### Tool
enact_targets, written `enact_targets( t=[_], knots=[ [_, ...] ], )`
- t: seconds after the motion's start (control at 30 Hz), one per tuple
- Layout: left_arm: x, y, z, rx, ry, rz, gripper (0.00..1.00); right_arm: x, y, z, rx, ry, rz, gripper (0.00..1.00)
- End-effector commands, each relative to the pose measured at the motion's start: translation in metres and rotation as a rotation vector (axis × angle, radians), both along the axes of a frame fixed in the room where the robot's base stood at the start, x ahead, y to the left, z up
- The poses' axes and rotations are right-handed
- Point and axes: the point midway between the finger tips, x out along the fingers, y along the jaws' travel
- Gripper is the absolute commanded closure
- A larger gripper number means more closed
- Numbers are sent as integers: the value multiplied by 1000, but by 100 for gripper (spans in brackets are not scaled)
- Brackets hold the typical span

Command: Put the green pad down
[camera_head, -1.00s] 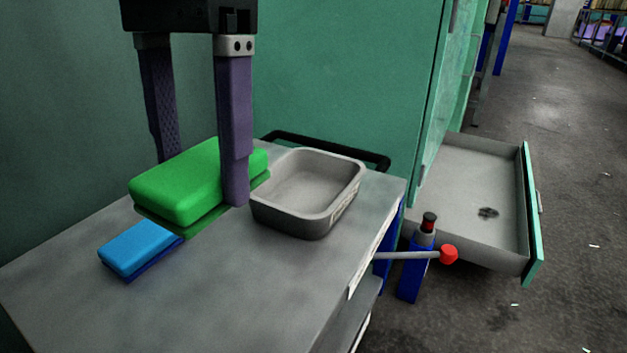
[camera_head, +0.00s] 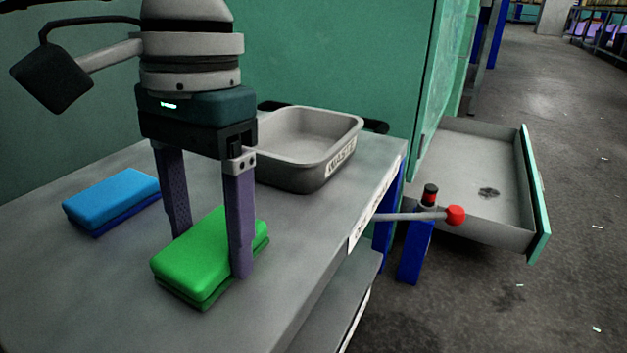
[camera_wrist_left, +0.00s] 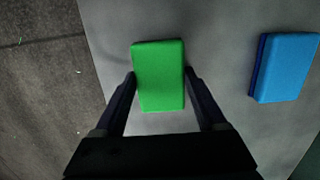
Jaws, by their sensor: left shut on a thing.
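The green pad (camera_head: 205,245), bright green above and darker green below, is at the near part of the grey table top (camera_head: 95,280). My left gripper (camera_head: 212,256) points down with its two purple-grey fingers on opposite sides of the pad, shut on it. In the left wrist view the pad (camera_wrist_left: 159,80) lies between the fingertips. The pad is at or very close to the table surface; I cannot tell whether its underside touches. A blue pad (camera_head: 112,197) lies on the table to the left, apart from the green one. My right gripper is not in view.
A grey bin (camera_head: 325,165) labelled WASTE stands at the table's back right. An open drawer (camera_head: 470,190) and a red-knobbed lever (camera_head: 455,215) are beyond the right edge. Bare table surrounds the green pad, with the table edge to its right.

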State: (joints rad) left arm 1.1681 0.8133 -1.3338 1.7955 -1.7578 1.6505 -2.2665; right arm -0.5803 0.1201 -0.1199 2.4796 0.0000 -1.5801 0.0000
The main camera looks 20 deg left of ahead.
Motion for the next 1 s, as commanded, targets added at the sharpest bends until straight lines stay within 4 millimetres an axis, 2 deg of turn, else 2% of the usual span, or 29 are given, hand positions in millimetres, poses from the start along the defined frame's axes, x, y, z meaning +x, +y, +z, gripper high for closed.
enact_targets(
  t=[0.2,0.23,0.43,0.77,0.87,1.0],
  knots=[
    [0,0,-4,-1,0,0,79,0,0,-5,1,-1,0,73],
    [0,0,-3,-1,-1,0,24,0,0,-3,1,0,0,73],
    [0,0,-2,-1,0,0,2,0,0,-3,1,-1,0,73],
    [0,0,4,0,0,1,0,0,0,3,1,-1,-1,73],
    [2,-1,20,-2,-2,0,0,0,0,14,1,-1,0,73],
    [6,-1,53,-1,-3,0,0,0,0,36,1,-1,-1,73]
  ],
)
